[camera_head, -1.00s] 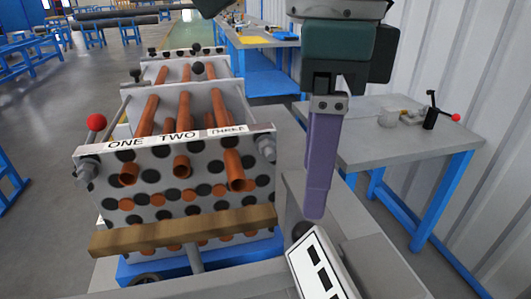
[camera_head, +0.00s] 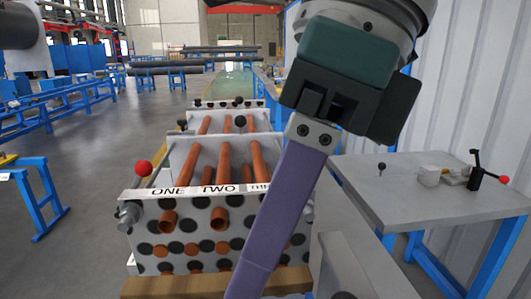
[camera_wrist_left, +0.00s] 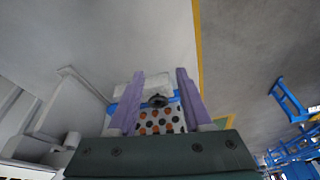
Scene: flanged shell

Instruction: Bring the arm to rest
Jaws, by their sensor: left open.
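My left gripper (camera_head: 245,285) hangs large in the front of the head view. Its teal palm is at the upper right and its purple finger slants down to the left. The second finger is hidden behind it there. In the left wrist view both purple fingers (camera_wrist_left: 158,98) are spread apart, with nothing held between them. The white flanged shell (camera_head: 160,218), with its dotted front face, stands beyond the gripper. Its lower right front is partly covered by the finger. The shell (camera_wrist_left: 158,120) also shows between the fingers in the left wrist view. My right gripper is not seen.
Orange tubes (camera_head: 260,160) and a red knob (camera_head: 143,168) stick out of the shell. A wooden bar (camera_head: 185,285) runs along its front. A grey table (camera_head: 425,195) with small fittings stands at the right, beside the ribbed white wall (camera_head: 475,80). Open floor lies left.

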